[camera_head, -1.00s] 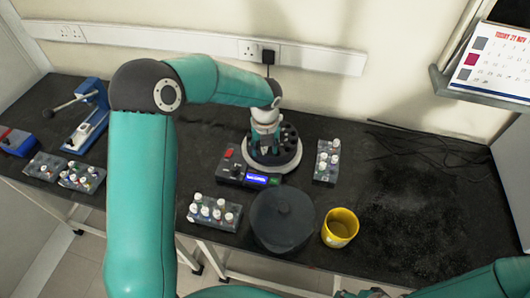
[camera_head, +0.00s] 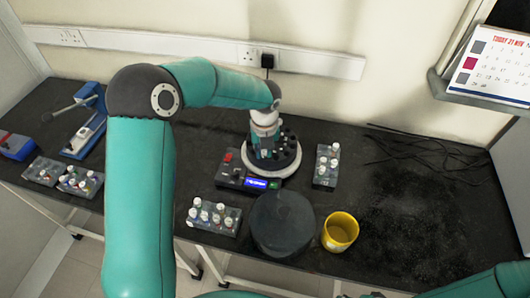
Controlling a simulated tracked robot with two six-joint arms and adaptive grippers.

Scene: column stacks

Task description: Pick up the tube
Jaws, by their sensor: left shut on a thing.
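My left gripper (camera_head: 265,146) points down over the round device (camera_head: 284,168) with a dark ring of holders and a lit blue display. The gripper is shut on a tube at the holders; its fingers and the arm's wrist hide most of the tube. I cannot tell whether the tube is still seated in its holder.
A rack of white-capped vials (camera_head: 213,218) stands front left of the device, another rack (camera_head: 326,166) right of it. A dark round lid (camera_head: 283,224) and a yellow cup (camera_head: 340,232) stand in front. Black cables (camera_head: 425,150) lie at the right.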

